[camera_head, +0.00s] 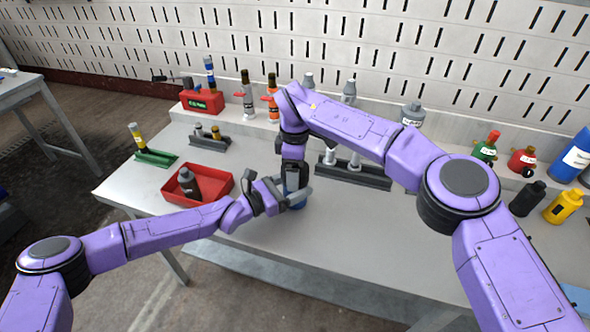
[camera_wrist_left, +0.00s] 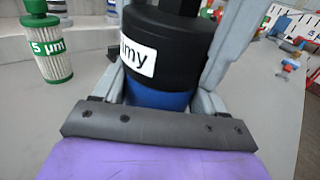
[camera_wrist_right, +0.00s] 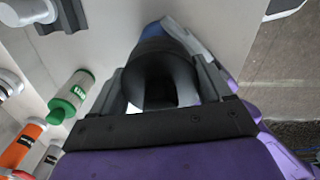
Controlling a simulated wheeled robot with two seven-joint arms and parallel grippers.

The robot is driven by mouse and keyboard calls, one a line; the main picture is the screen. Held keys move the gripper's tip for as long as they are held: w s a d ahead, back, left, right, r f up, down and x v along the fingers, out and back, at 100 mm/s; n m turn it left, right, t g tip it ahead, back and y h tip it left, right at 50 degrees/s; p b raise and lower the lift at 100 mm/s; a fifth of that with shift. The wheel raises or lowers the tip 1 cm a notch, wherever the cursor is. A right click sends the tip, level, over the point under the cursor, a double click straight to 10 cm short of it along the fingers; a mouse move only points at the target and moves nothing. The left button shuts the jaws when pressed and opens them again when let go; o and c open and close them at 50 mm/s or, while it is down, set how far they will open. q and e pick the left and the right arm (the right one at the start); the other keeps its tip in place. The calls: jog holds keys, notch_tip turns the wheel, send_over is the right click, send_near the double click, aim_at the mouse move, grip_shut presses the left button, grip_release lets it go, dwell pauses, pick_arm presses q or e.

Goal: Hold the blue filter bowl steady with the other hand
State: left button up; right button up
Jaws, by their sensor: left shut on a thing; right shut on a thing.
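The blue filter bowl (camera_head: 296,203) stands upright near the middle of the table, mostly hidden by both grippers. In the left wrist view the blue bowl (camera_wrist_left: 158,99) shows under a black cap (camera_wrist_left: 165,45) with a white label ending in "my". My left gripper (camera_head: 290,192) comes in from the left, low, with its fingers on both sides of the bowl, shut on it. My right gripper (camera_head: 294,176) points down from above. In the right wrist view its fingers are shut around the black cap (camera_wrist_right: 165,75).
A red tray (camera_head: 208,172) holding a dark bottle is left of the bowl. A dark grey rack (camera_head: 370,179) with light cylinders is behind it to the right. A green-topped cartridge (camera_wrist_left: 48,45) stands nearby. The back ledge holds several bottles. Table in front is clear.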

jog(key=m, duration=0.6)
jog(key=o, duration=1.2)
jog(key=shift+r, duration=1.25)
jog(key=n, duration=0.4)
jog(key=shift+n, duration=0.9)
